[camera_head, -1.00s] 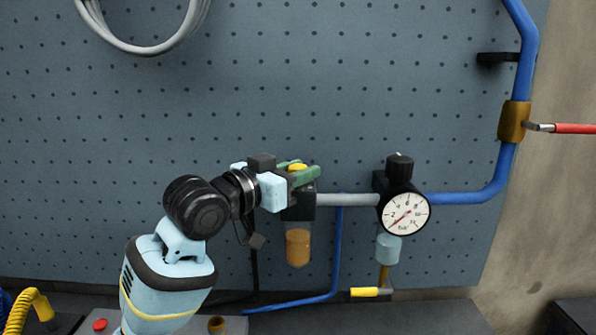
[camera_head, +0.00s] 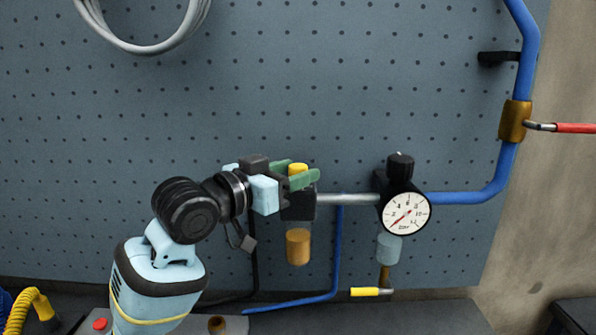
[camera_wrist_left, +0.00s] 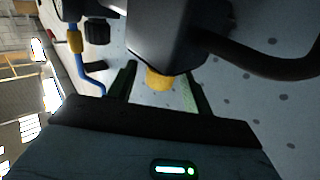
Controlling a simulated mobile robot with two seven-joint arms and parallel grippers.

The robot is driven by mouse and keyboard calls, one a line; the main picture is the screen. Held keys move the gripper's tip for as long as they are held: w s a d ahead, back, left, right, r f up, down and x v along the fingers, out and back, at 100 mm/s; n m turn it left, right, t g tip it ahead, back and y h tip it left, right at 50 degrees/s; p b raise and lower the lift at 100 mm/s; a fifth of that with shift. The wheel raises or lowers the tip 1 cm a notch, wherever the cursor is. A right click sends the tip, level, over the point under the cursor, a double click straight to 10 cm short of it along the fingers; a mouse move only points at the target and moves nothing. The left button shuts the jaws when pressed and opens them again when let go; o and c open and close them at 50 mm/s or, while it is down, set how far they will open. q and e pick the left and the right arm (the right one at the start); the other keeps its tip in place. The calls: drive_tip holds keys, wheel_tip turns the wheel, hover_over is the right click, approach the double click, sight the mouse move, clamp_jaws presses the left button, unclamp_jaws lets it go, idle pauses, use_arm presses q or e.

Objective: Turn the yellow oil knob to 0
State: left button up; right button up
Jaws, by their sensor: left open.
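The yellow oil knob (camera_head: 298,169) sits on top of the dark lubricator block (camera_head: 298,207), above its amber bowl (camera_head: 298,246). My left gripper (camera_head: 302,178) reaches in from the left at the knob's height, its green fingers open. In the head view the fingers lie around or just in front of the knob, and part of it is hidden. In the left wrist view the yellow knob (camera_wrist_left: 159,79) shows between the two open fingers, with a gap on each side. Any scale on the knob cannot be read. My right gripper is not in view.
A pressure gauge (camera_head: 406,214) with a black regulator knob (camera_head: 400,165) stands right of the lubricator, joined by a grey pipe (camera_head: 348,199). A blue pipe (camera_head: 465,197) runs right and up to a red-handled valve (camera_head: 575,128). A yellow-handled drain (camera_head: 371,292) hangs below.

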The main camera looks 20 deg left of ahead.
use_arm(q)
drive_tip(key=v, duration=0.6)
drive_tip(key=shift+s, duration=0.15)
drive_tip(key=shift+a+f, duration=0.1)
